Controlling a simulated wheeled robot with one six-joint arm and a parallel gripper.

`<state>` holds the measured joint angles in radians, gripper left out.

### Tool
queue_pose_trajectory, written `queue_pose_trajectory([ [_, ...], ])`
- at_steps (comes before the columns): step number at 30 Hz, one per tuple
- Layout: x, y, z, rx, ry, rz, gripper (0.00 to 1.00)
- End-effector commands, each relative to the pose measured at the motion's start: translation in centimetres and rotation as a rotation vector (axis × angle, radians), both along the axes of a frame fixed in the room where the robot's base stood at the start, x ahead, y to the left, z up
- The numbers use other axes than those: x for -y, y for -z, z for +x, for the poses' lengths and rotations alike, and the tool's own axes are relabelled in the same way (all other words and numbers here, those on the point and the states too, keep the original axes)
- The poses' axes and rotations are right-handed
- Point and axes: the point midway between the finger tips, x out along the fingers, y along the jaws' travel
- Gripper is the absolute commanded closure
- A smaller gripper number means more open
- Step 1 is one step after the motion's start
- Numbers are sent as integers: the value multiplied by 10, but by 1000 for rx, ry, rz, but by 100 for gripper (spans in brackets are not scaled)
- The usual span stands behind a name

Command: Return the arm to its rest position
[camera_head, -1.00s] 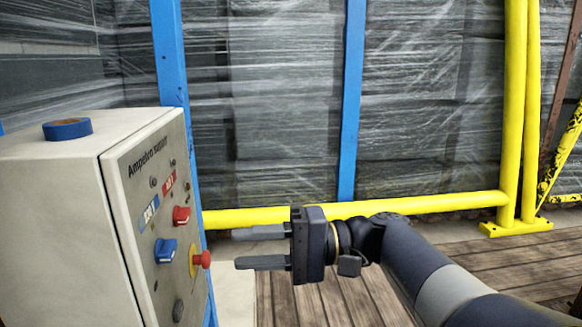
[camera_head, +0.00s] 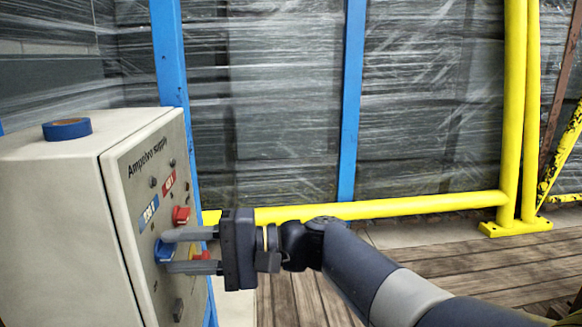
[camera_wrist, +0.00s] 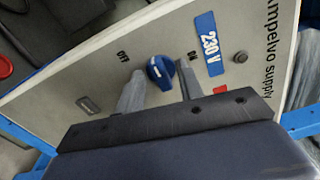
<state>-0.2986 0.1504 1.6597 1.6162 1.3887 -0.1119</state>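My gripper (camera_head: 168,252) is at the front panel of the grey supply cabinet (camera_head: 50,215), left in the head view. Its two fingers are apart, on either side of a blue rotary knob (camera_head: 163,251). In the wrist view, the blue knob (camera_wrist: 160,71) sits between the fingertips of my gripper (camera_wrist: 160,76), with a small gap showing on each side. Nothing is held. My arm reaches in from the lower right. In the head view the fingers partly cover the knob and the red button behind them.
A red knob (camera_head: 181,215) is just above the fingers, and a red mushroom button (camera_head: 205,255) is close by. A blue tape roll (camera_head: 67,129) lies on the cabinet. A yellow rail (camera_head: 400,206) and blue posts (camera_head: 351,100) stand behind. The wooden floor (camera_head: 470,265) at right is clear.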

Motion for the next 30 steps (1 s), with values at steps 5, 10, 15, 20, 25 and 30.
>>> queue_pose_trajectory([
  [5,0,-6,0,-128,0,-15,65],
  [10,0,-6,1,-249,0,-29,65],
  [15,0,-6,1,-372,1,-43,65],
  [20,0,-7,1,-489,1,-56,65],
  [25,0,-7,1,-617,0,-70,65],
  [30,0,-7,2,-749,0,-85,65],
])
